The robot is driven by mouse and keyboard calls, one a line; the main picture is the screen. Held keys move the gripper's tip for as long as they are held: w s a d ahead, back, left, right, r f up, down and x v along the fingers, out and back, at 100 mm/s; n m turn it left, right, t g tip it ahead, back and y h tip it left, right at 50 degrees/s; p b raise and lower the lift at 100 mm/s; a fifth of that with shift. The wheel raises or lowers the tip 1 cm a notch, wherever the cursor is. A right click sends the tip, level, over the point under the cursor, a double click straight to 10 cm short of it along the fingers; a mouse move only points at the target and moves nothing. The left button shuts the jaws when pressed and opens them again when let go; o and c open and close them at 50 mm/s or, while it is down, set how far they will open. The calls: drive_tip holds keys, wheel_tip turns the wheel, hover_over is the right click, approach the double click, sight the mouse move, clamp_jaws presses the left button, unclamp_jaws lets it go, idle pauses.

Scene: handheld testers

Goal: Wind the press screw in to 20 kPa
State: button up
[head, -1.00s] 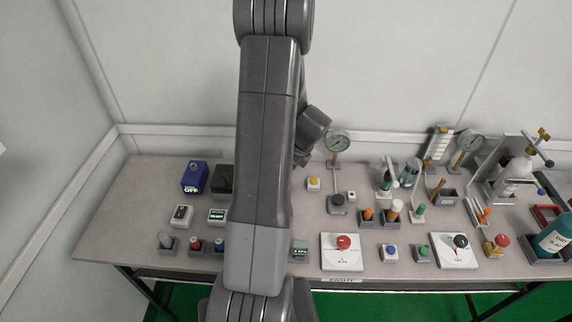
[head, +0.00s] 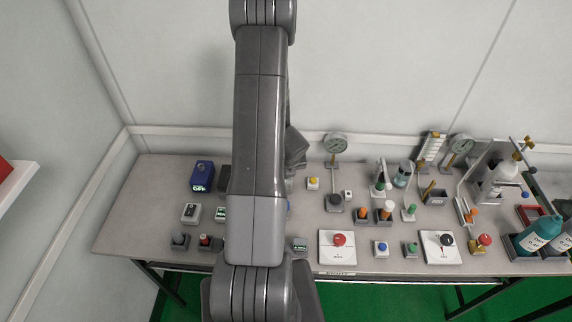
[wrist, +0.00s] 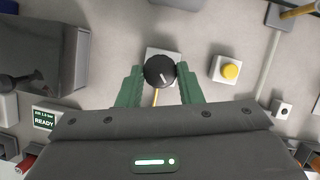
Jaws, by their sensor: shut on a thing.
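In the head view my own arm hides the gripper and this knob. A round dial gauge (head: 335,143) stands on a post at the back of the bench, with a dark round part (head: 335,202) at its foot. The dial is too small to read. I cannot tell for sure which part is the press screw.
A yellow button (wrist: 230,71) is just right of the knob. A READY display (wrist: 45,117) and a dark box (wrist: 40,60) are to the left. The bench (head: 135,215) is crowded on the right with vials, a second gauge (head: 462,143) and bottles (head: 537,234).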

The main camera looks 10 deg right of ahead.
drive_tip(key=shift+w+r+m+p, duration=0.2)
drive_tip(key=shift+m+p, duration=0.1)
drive_tip(key=shift+m, duration=0.3)
drive_tip(key=shift+m+h, duration=0.3)
drive_tip(key=shift+h, duration=0.1)
drive_tip(key=o, duration=1)
drive_tip(key=shift+f, duration=0.1)
drive_tip(key=shift+s, duration=0.1)
drive_tip(key=shift+a, duration=0.1)
drive_tip(key=v, duration=1.3)
drive_tip(key=shift+s+r, duration=0.15)
drive_tip(key=shift+r, duration=0.2)
